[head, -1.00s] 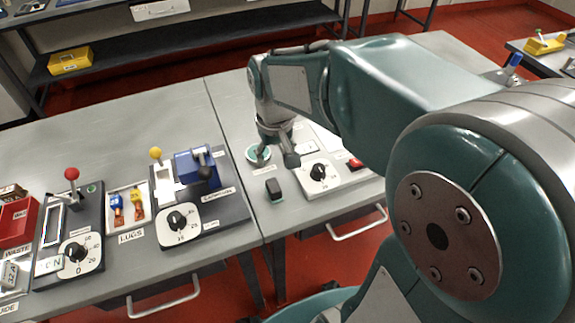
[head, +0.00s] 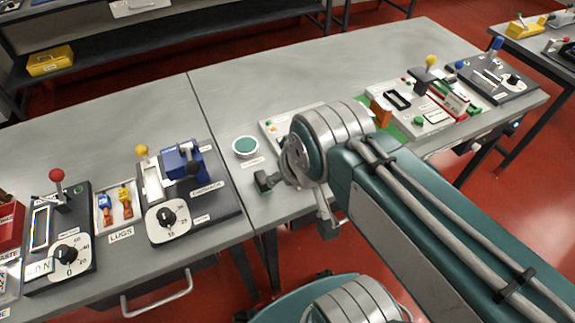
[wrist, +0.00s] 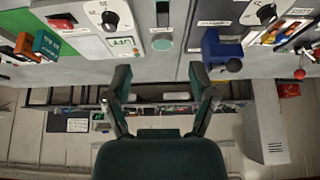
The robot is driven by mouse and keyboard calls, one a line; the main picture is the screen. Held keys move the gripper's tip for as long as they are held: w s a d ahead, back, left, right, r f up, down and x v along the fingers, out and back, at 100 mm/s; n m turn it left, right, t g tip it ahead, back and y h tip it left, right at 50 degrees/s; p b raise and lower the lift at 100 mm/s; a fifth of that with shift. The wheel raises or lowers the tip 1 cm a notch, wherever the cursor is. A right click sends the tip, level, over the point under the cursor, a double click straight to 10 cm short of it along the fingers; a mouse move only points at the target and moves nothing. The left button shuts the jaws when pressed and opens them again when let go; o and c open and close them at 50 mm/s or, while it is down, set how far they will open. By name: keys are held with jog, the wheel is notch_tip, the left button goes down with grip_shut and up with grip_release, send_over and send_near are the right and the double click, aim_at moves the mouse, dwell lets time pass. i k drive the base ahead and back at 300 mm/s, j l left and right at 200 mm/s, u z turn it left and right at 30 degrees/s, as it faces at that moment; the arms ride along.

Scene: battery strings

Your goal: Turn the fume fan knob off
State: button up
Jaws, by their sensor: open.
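A black knob on a white dial plate shows in the wrist view (wrist: 110,19), at the upper left beside a red switch (wrist: 62,21). I cannot read its label, so I cannot confirm that it is the fume fan knob. In the head view my arm hides this dial. My gripper (wrist: 160,82) is open and empty in the wrist view, its two dark fingers spread wide. The knob lies above and left of the fingers in that picture, apart from them. In the head view my wrist covers much of the gripper.
A green disc (head: 246,146) and a small black block (wrist: 163,14) are near the dial panel. The crimping panel (head: 215,207) with a blue tool (head: 184,161) and another dial (head: 167,216) stands left. Bare bench (head: 260,85) lies behind.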

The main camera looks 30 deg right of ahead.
aim_at(508, 131)
jog(key=k, duration=0.4)
jog(key=z, duration=0.35)
jog(key=k+z, duration=0.15)
jog(key=z, duration=1.5)
jog(key=k+l, duration=0.05)
jog(key=l, duration=0.05)
